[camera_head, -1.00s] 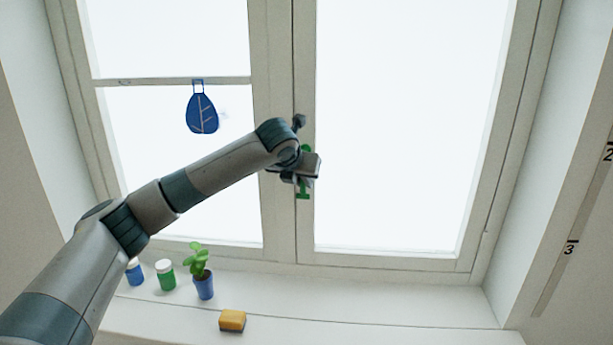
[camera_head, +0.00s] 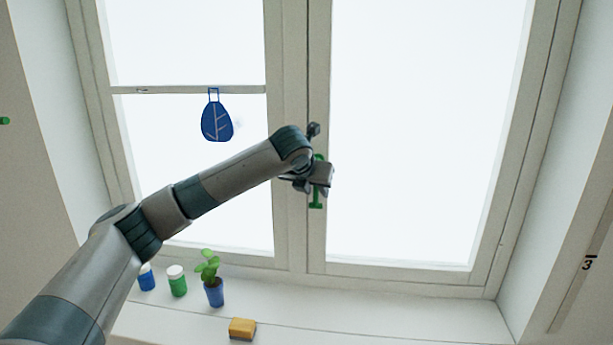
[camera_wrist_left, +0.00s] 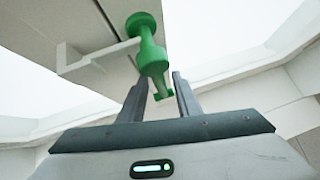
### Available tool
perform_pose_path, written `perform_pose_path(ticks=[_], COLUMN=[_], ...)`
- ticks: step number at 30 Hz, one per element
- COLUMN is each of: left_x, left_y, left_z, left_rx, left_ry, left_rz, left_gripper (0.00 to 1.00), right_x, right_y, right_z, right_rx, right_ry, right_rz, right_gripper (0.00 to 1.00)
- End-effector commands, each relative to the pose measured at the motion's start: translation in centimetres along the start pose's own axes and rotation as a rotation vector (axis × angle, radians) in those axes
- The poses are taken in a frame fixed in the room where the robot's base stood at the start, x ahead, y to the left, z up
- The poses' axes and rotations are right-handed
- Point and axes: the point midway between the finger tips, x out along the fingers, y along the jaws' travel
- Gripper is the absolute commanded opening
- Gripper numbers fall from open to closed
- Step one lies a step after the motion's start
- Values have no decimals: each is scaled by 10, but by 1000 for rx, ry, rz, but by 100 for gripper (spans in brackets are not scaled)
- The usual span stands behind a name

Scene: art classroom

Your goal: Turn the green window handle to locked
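The green window handle (camera_head: 316,201) is on the central window frame, partly hidden behind my left gripper (camera_head: 312,181) in the head view. Its visible lower end points down. In the left wrist view, the handle (camera_wrist_left: 152,58) has a round base on the frame and a grip ending in a small crosspiece. My left gripper (camera_wrist_left: 160,77) is open there, with one finger on each side of the handle's free end. A clear gap shows on the right; contact on the left cannot be told. My right gripper is not in view.
A blue leaf ornament (camera_head: 216,119) hangs on the left pane. A potted plant (camera_head: 214,292), a green jar (camera_head: 177,284), a blue jar (camera_head: 147,280) and a yellow sponge (camera_head: 242,328) stand on the sill (camera_head: 380,318). The sill's right part is clear.

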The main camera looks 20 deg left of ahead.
Motion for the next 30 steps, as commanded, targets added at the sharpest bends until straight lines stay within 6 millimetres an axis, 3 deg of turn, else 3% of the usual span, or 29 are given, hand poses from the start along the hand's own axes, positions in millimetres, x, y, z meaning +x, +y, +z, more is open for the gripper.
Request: perform_pose_path(ticks=[8,21,30], left_x=[-31,-120,-161], left_y=[0,1,1], left_z=[-1,-2,-1], left_rx=[1,0,0], left_ry=[-5,-6,-3], left_rz=[-1,0,1], left_gripper=[31,31,31], right_x=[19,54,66], right_y=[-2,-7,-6], right_z=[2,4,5], right_rx=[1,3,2], right_ry=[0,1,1], right_rz=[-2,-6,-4], right_gripper=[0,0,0])
